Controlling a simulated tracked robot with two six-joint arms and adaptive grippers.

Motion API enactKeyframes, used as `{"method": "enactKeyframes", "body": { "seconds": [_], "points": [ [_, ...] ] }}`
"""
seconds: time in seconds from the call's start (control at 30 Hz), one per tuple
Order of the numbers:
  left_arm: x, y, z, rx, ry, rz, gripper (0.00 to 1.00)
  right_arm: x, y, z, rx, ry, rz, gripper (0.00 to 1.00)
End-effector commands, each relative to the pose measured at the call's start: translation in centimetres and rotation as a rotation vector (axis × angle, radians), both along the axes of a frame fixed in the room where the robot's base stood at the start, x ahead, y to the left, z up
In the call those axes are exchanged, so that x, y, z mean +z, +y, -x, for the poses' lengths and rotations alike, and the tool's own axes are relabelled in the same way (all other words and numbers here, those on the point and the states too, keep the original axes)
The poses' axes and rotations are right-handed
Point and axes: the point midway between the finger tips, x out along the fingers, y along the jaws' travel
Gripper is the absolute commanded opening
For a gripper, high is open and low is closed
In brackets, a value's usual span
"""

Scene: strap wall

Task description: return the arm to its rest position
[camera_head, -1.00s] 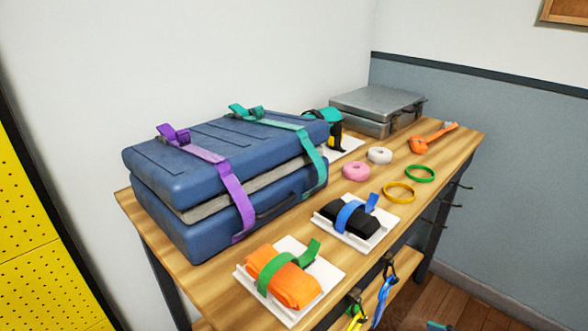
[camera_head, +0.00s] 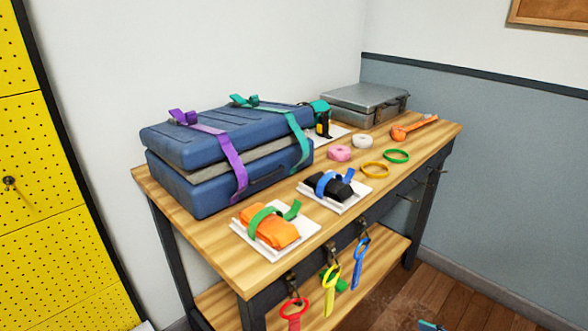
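Neither of my grippers can be made out in the head view. A small teal and dark piece (camera_head: 430,326) is cut off by the bottom edge, right of centre. A pale grey piece (camera_head: 145,326) shows at the bottom left. I cannot tell what either one is.
A wooden bench (camera_head: 215,252) bears a strapped blue case (camera_head: 195,183), a grey metal case (camera_head: 362,100), an orange bundle (camera_head: 277,232) and a black bundle (camera_head: 337,188). Red (camera_head: 294,312), yellow (camera_head: 332,285) and blue straps (camera_head: 359,262) hang at its front. A yellow pegboard (camera_head: 45,235) stands left.

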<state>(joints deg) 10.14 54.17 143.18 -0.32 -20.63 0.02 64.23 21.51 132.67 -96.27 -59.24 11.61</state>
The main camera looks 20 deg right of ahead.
Motion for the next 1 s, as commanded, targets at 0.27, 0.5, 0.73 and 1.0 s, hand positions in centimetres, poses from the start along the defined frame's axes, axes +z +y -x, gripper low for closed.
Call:
{"method": "enactKeyframes", "body": {
  "seconds": [0.27,0.5,0.73,1.0],
  "points": [
    [0.0,0.0,0.0,0.000,0.001,0.000,0.55,-3.1,2.5,-3.6,-0.091,0.089,-0.081,0.53],
    [0.0,0.0,0.0,0.000,0.001,0.000,0.55,-8.4,8.2,-6.1,-0.177,0.299,-0.171,0.53],
    [0.0,0.0,0.0,0.000,0.001,0.000,0.55,-15.8,18.1,-3.1,-0.246,0.713,-0.211,0.53],
    [0.0,0.0,0.0,0.000,0.001,0.000,0.55,-19.7,25.3,4.5,-0.291,1.090,-0.148,0.53]
  ]
}}
